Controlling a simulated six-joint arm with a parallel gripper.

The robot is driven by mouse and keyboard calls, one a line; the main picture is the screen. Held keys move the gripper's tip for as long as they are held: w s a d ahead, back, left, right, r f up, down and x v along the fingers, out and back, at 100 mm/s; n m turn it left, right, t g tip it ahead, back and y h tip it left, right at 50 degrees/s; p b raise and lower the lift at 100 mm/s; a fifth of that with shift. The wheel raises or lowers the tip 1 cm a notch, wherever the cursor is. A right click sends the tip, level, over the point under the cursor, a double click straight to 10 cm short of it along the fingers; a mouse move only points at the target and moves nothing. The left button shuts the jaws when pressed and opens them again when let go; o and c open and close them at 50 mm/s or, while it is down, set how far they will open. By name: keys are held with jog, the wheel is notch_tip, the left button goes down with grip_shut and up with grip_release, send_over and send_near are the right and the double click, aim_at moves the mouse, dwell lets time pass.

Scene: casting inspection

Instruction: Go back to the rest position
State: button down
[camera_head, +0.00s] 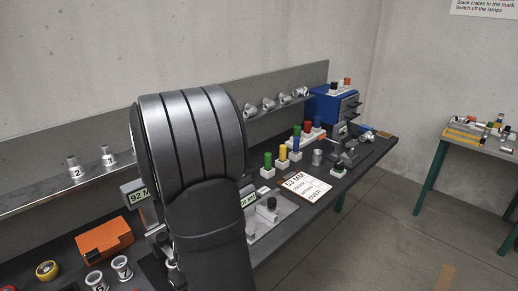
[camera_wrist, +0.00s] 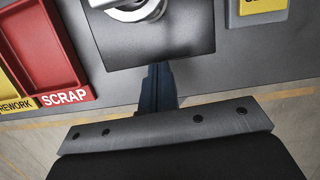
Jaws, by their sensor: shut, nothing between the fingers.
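My gripper (camera_wrist: 158,72) shows in the wrist view as narrow dark blue fingers, shut together with nothing between them, beyond a bolted plate of my own wrist. The fingertips appear over the front edge of the bench, just below a dark square pad (camera_wrist: 160,48) in the picture. A shiny round metal part (camera_wrist: 138,10) is on that pad, cut off by the top edge. I cannot tell the exact height of the fingers. In the head view my big grey arm link hides the gripper and the middle of the bench.
A red SCRAP tray (camera_wrist: 75,75) and a yellow REWORK tray (camera_wrist: 12,98) are at the left. In the head view, numbered castings (camera_head: 73,167) stand on the shelf, with an orange box (camera_head: 104,240) below. A blue cabinet (camera_head: 330,106) stands at the far end; floor is clear in front.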

jog(key=shift+w+a+f, duration=0.15)
jog(key=shift+w+a, duration=0.5)
jog(key=shift+a, duration=0.1)
jog(key=shift+w+a+f, duration=0.1)
jog(key=shift+w+a, duration=0.55)
jog(key=shift+a, duration=0.05)
